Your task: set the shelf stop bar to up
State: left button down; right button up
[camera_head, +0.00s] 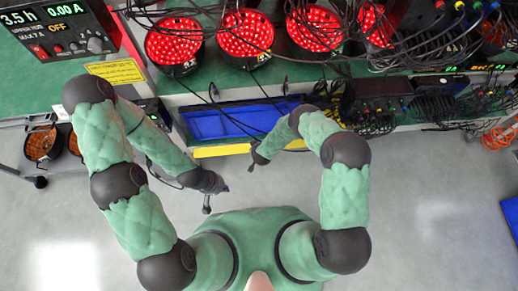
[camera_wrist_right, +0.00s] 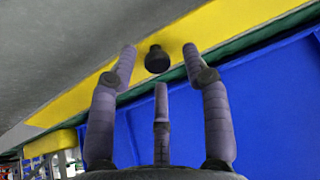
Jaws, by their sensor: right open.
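The shelf stop bar is the yellow bar (camera_head: 222,150) along the lower shelf's front edge. In the right wrist view the yellow bar (camera_wrist_right: 228,24) runs diagonally across the top and carries a dark round knob (camera_wrist_right: 157,60). My right gripper (camera_wrist_right: 160,66) is open, its outer fingers appearing either side of the knob; contact cannot be told. In the head view this gripper (camera_head: 254,161) is small, close to the bar. My left gripper (camera_head: 215,198) is open and empty, apart from the bar, over the floor.
A blue tray (camera_head: 228,120) lies on the lower shelf behind the bar. Red lit lamp units (camera_head: 247,33) and many cables crowd the shelf above. A trolley with orange-filled bowls (camera_head: 42,143) stands at left. Grey floor (camera_head: 430,215) is clear at right.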

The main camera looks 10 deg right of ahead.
jog(key=v, duration=1.1)
jog(key=shift+r, duration=0.35)
jog(key=shift+s, duration=0.15)
